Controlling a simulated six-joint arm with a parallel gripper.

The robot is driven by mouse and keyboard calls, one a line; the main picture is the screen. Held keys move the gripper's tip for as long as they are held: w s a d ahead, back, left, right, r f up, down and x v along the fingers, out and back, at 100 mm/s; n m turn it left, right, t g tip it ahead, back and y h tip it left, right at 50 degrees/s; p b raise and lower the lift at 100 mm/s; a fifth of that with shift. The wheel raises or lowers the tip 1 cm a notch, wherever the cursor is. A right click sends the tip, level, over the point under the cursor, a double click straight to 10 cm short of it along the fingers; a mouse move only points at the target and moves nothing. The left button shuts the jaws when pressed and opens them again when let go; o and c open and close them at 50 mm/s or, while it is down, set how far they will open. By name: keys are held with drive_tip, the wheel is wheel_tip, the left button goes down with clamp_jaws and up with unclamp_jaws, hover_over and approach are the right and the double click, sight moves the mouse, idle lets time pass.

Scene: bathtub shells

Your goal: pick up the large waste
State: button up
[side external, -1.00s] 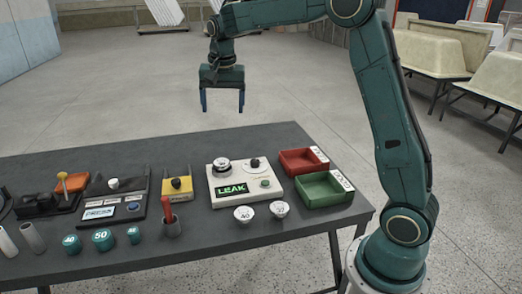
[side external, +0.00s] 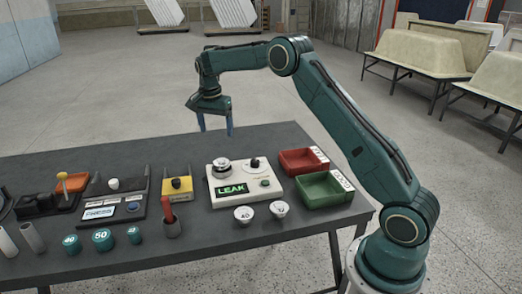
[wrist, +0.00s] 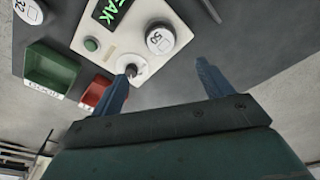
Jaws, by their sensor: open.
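The large waste, a white round fitting marked 50 in the wrist view (wrist: 160,39), sits on the cream tester (side external: 214,195). It also shows in the side view (side external: 221,165), at the tester's back left. My gripper (side external: 215,126) is open and empty, above the table's back edge and behind the tester. In the wrist view the open fingers (wrist: 162,78) point towards the tester, with the waste beyond and between them. Two smaller white wastes, one marked 40 (side external: 244,214) and one that reads 32 in the wrist view (wrist: 29,11), stand in front of the tester.
The tester has a LEAK display (side external: 231,189) and a black knob (side external: 255,162) beside the waste. A red tray (side external: 301,162) and a green tray (side external: 325,190) lie to its right.

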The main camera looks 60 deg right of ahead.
hover_over(221, 162)
drive_tip(key=shift+s+a+f, duration=0.1)
drive_tip(key=shift+a+f, duration=0.1)
drive_tip(key=shift+f, duration=1.95)
drive_tip(key=shift+s+a+f, duration=0.1)
drive_tip(key=shift+a+f, duration=0.05)
drive_tip(key=shift+f, duration=1.95)
drive_tip(key=shift+w+d+f, duration=0.1)
drive_tip(key=shift+d+f, duration=0.1)
drive_tip(key=shift+f, duration=1.1)
drive_tip(key=shift+w+d+f, duration=0.1)
drive_tip(key=shift+d+f, duration=0.05)
drive_tip(key=shift+f, duration=1.1)
drive_tip(key=c, duration=1.3)
drive_tip(key=shift+r, duration=0.1)
wheel_tip(221, 162, up, 10)
